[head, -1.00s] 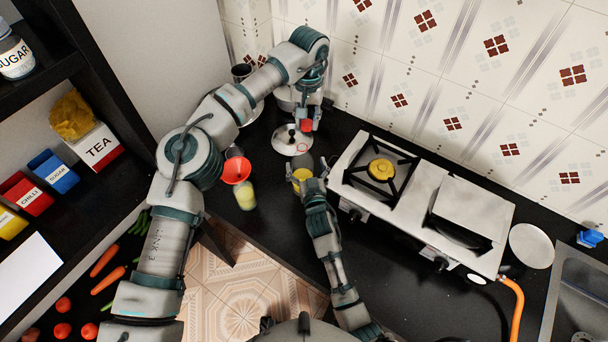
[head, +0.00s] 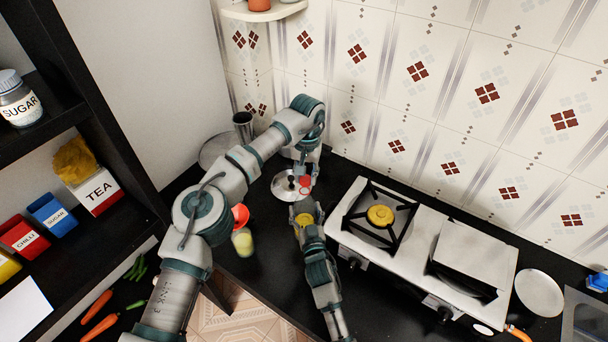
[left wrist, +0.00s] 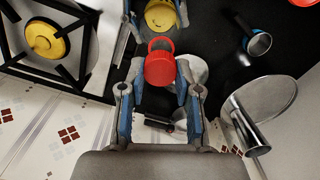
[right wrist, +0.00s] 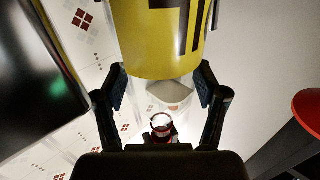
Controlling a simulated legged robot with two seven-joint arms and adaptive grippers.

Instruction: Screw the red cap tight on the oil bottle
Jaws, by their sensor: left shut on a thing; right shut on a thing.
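My left gripper (head: 308,178) is shut on the red cap (head: 305,184); the left wrist view shows the cap (left wrist: 160,64) between its fingertips. My right gripper (head: 305,208) is shut on the oil bottle (head: 304,220), which has a yellow body with black lettering (right wrist: 165,40) in the right wrist view. In the head view, the cap is apart from the bottle and just beyond it. A yellow round part of the bottle (left wrist: 160,15) shows past the cap in the left wrist view. The bottle's mouth is not clearly visible.
A gas stove (head: 437,243) stands close right of my right gripper. A round metal lid (head: 284,186) lies behind, and a steel cup (head: 243,124) stands near the wall corner.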

